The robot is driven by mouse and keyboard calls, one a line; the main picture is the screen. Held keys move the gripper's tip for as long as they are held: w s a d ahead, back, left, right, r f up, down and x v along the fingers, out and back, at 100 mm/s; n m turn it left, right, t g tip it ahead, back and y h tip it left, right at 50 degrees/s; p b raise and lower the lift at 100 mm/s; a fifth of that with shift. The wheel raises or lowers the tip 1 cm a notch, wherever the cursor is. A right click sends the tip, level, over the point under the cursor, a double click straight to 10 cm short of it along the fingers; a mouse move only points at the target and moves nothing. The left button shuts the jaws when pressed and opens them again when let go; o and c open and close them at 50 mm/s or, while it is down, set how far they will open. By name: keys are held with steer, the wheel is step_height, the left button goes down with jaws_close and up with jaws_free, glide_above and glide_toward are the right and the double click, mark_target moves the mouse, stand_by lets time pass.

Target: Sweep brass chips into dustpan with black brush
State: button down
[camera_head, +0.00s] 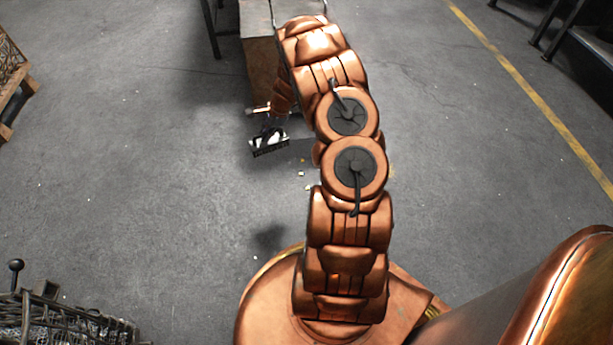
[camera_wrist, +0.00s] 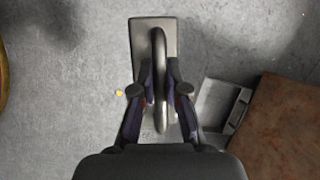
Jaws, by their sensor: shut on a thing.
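In the head view, the brush (camera_head: 269,151) shows a pale top and black bristles below my gripper (camera_head: 270,134), close to the floor. A brass chip (camera_wrist: 118,92) lies on the floor left of my gripper in the wrist view. Small chips (camera_head: 301,174) lie right of the brush in the head view.
A brown box-like block (camera_head: 262,72) stands behind my gripper; a rusty brown surface (camera_wrist: 288,125) borders the dustpan. A wooden pallet (camera_head: 14,78) is at the far left, a wire basket (camera_head: 60,322) at the lower left. The floor to the left is open.

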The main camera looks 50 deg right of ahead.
steer(key=s+d+f+m+h+b, duration=0.1)
steer(key=s+d+f+m+b, duration=0.2)
steer(key=s+f, duration=1.2)
steer(key=shift+s+d+f+t+b, duration=0.2)
steer(key=shift+d+f+t+b, duration=0.25)
steer(key=shift+f, duration=1.4)
